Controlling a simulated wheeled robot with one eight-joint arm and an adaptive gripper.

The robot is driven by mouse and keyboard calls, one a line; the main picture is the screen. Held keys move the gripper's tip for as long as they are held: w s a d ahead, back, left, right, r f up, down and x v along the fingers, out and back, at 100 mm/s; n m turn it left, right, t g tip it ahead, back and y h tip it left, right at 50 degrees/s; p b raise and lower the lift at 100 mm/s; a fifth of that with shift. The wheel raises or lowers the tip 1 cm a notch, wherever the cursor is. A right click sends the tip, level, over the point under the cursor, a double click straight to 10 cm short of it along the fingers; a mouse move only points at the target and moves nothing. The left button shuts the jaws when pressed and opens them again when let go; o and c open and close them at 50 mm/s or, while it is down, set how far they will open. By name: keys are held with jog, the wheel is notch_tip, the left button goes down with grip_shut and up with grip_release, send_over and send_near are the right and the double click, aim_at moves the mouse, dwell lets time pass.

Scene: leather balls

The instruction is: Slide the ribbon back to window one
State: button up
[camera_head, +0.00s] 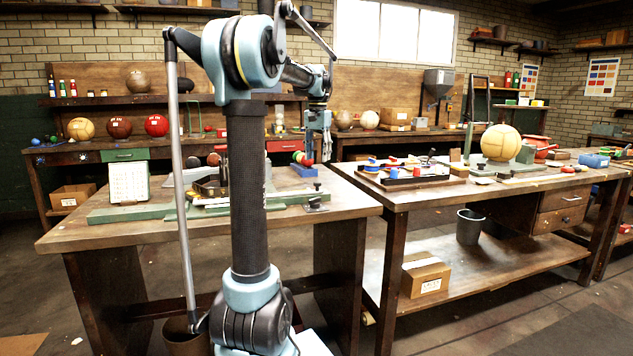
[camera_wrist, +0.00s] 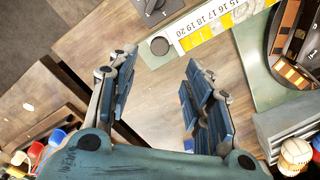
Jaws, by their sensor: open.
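A strip with printed numbers, roughly 15 to 20, in white and yellow (camera_wrist: 215,25) runs along a green fixture (camera_wrist: 256,62) at the upper right of the wrist view. It may be the ribbon; no window marked one can be made out. A round dark knob (camera_wrist: 160,46) sits by the strip's end. My gripper (camera_wrist: 157,65) is open and empty, its blue-padded fingers apart over bare wood and short of the strip. The green fixture (camera_head: 140,212) lies on that bench.
A white number card (camera_head: 129,182) stands at the bench's left. A small dark clamp (camera_head: 316,201) sits at its right edge. The right bench (camera_head: 400,199) holds a tray of coloured parts and a yellow ball (camera_head: 500,143). Bare wood shows at the left bench's front.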

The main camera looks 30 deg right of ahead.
notch_tip(320, 180, down, 10)
jog(key=shift+r, duration=0.1)
dwell(0.4)
grip_shut()
